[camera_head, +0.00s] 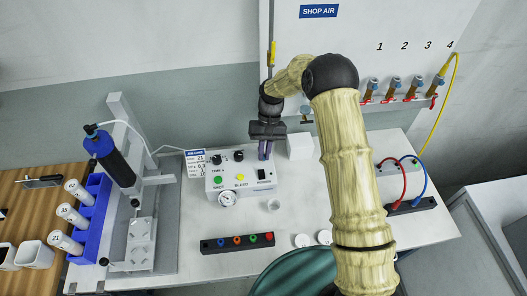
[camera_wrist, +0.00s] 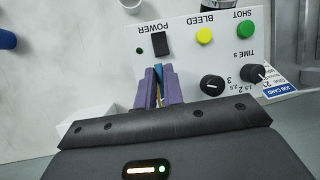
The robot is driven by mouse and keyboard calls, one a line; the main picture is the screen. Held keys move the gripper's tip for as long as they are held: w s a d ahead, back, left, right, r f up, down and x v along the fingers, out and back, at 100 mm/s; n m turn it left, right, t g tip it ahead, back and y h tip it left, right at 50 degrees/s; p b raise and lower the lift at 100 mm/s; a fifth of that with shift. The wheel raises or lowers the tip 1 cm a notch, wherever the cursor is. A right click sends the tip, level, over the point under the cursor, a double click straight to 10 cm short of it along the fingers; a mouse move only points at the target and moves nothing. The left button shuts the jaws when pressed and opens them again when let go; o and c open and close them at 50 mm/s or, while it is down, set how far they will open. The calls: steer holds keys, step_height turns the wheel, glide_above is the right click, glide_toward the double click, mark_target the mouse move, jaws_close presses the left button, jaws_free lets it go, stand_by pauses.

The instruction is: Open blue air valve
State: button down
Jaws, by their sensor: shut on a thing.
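My gripper (camera_head: 265,151) points down just behind the right part of the white control box (camera_head: 240,183). In the wrist view, my gripper's purple fingers (camera_wrist: 160,78) are shut on a thin blue piece with some brass-yellow beside it, which looks like the blue air valve (camera_wrist: 158,73). The fingers hide most of it, so I cannot tell how its handle is turned. The black power switch (camera_wrist: 160,44) is close to the fingertips. In the head view my gripper covers the valve.
The box has a green button (camera_head: 218,180), a yellow button (camera_head: 239,177), two black knobs and a gauge (camera_head: 228,199). A white block (camera_head: 300,146) stands right of my gripper. Several numbered valves (camera_head: 396,88) with red handles hang on the wall.

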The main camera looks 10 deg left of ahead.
steer(key=shift+w+r, duration=0.1)
steer(key=shift+w, duration=0.05)
steer(key=c, duration=1.5)
jaws_free()
